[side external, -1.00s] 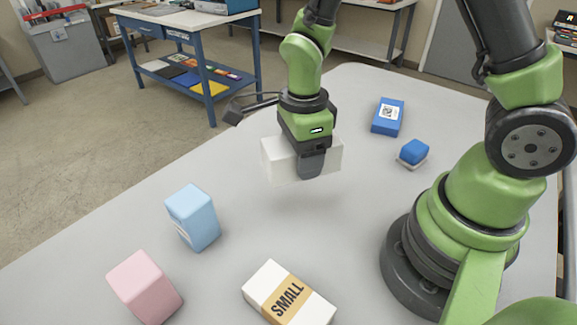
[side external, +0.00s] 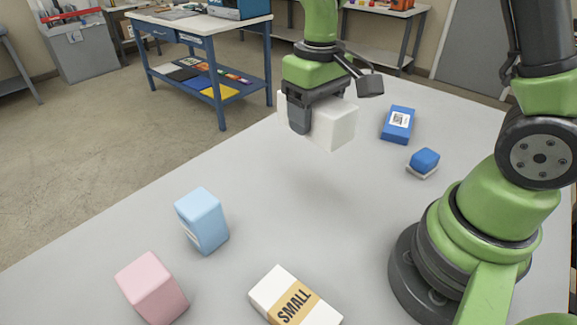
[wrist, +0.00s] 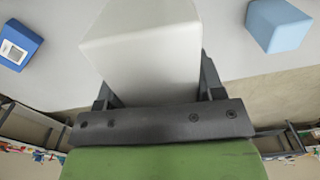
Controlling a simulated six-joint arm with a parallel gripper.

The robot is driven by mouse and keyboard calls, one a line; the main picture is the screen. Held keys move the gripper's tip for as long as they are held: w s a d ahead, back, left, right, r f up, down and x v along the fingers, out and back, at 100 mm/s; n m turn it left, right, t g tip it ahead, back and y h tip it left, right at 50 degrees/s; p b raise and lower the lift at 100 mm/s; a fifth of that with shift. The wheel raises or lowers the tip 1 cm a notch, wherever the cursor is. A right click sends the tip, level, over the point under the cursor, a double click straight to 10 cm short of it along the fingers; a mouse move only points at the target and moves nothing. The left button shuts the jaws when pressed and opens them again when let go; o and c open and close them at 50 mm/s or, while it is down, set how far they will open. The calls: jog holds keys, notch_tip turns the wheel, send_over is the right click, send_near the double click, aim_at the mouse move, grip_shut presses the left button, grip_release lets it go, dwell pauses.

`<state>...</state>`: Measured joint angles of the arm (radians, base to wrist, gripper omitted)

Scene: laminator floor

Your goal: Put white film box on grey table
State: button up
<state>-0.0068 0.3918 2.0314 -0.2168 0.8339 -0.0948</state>
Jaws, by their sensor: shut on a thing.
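A plain white box (side external: 334,127) is held in my gripper (side external: 300,118), which is shut on it, above the far part of the grey table (side external: 290,185). The box's underside is clear of the table, with a soft shadow below. In the wrist view the white box (wrist: 142,45) fills the space between the fingers of my gripper (wrist: 155,85). A second white box with a tan band reading "SMALL" (side external: 294,298) lies on the table at the front. No lettering shows on the held box, so I cannot tell from its faces whether it is the film box.
A light blue box (side external: 202,220) and a pink box (side external: 151,288) stand on the table at left. A blue labelled box (side external: 398,124) and a small blue-topped block (side external: 424,161) lie at right near my base. The table's middle is clear. A blue workbench (side external: 205,40) stands behind.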

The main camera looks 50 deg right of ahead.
aim_at(312, 140)
jog(key=shift+d+r+n, duration=0.1)
jog(key=shift+r+n, duration=0.1)
jog(key=shift+n, duration=0.4)
jog(key=m, duration=0.2)
jog(key=f+m, duration=0.1)
jog(key=m, duration=0.1)
jog(key=a+f+m, duration=0.1)
jog(key=m, duration=0.2)
jog(key=shift+s+f, duration=0.15)
jog(key=shift+s, duration=0.05)
jog(key=m, duration=0.2)
jog(key=f+m, duration=0.1)
jog(key=m, duration=0.1)
jog(key=a+f+m, duration=0.1)
jog(key=m, duration=0.1)
jog(key=shift+s, duration=0.3)
jog(key=m, duration=0.2)
jog(key=f+m, duration=0.1)
jog(key=m, duration=0.3)
jog(key=shift+s+a+f+m, duration=0.3)
jog(key=shift+a+m, duration=0.1)
jog(key=m, duration=0.2)
jog(key=f+m, duration=0.1)
jog(key=m, duration=0.3)
jog(key=shift+s+a+f, duration=0.2)
jog(key=shift+s+a, duration=0.15)
jog(key=shift+f, duration=4.8)
